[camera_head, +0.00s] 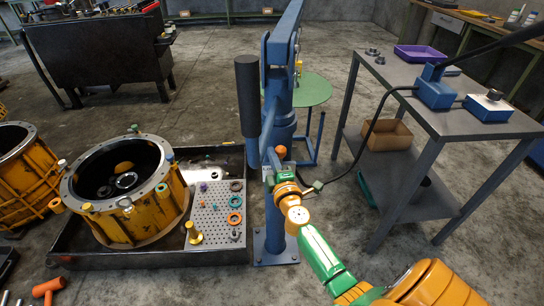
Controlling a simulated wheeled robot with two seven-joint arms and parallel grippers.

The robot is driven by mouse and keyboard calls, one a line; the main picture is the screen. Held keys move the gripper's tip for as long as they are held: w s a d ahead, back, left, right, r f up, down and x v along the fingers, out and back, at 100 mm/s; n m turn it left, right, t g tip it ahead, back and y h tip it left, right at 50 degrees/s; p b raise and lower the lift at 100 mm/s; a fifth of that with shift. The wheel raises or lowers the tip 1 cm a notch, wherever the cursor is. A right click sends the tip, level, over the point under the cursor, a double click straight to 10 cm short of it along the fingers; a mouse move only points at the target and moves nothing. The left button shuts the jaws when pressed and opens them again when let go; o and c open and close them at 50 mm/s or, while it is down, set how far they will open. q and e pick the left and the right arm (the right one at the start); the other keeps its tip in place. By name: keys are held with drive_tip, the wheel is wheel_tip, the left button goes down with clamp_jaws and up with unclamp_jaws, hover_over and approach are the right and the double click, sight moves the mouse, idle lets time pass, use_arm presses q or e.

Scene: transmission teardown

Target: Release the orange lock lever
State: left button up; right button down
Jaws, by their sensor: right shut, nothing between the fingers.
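An orange knob (281,150), which looks like the end of the orange lock lever, shows on the blue press column at the middle of the view. The rest of the lever is hidden or too small to make out. My right arm comes in from the lower right, and my right gripper (271,166) is at the column, just below and left of the knob. It is shut and appears empty. I cannot tell whether it touches the lever or the column. My left gripper is not in view.
A yellow transmission housing (122,190) stands in a dark tray (150,258) at left, beside a perforated plate (207,226) with rings and small parts. A grey metal table (444,122) with blue devices stands at right. A black cable hangs between table and column.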

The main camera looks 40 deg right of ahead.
drive_tip(key=shift+s+d+m, duration=0.15)
drive_tip(key=shift+d+m, duration=0.15)
drive_tip(key=shift+d+b, duration=0.1)
drive_tip(key=shift+b, duration=0.2)
drive_tip(key=shift+s+d+m+b, duration=0.4)
drive_tip(key=shift+d+m+b, duration=0.15)
drive_tip(key=shift+m, duration=0.25)
drive_tip(key=s+d+f+m+h+b, duration=0.3)
drive_tip(key=s+d+f+m+b, duration=0.3)
drive_tip(key=m, duration=1)
drive_tip(key=d+f+b, duration=0.2)
drive_tip(key=d, duration=0.2)
drive_tip(key=shift+h, duration=0.4)
drive_tip(key=shift+s+d, duration=0.1)
drive_tip(key=shift+s, duration=0.05)
